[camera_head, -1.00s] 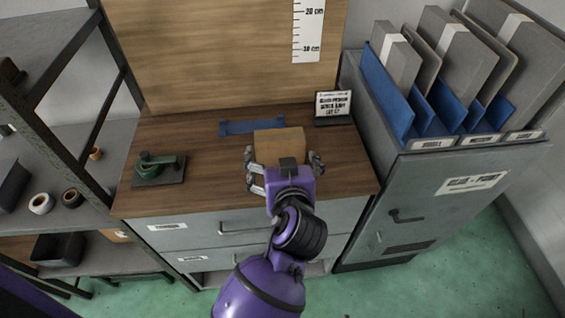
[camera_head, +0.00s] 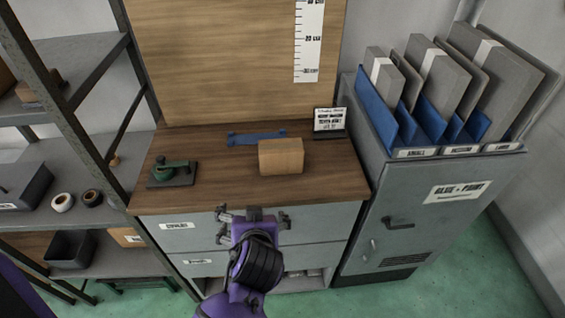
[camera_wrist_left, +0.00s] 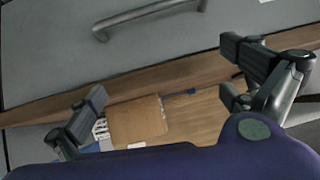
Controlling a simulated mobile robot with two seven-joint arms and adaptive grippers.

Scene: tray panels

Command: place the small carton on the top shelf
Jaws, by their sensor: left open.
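A shelf rack (camera_head: 70,150) stands at the left with several levels. Its uppermost part is cut off by the picture. My right gripper is not in view.
A green tape-dispenser-like tool (camera_head: 173,173), a blue strip (camera_head: 256,138) and a small sign (camera_head: 330,121) stand on the cabinet top. A grey locker (camera_head: 430,205) with blue file dividers is at the right. Tape rolls (camera_head: 63,201) and bins occupy the rack.

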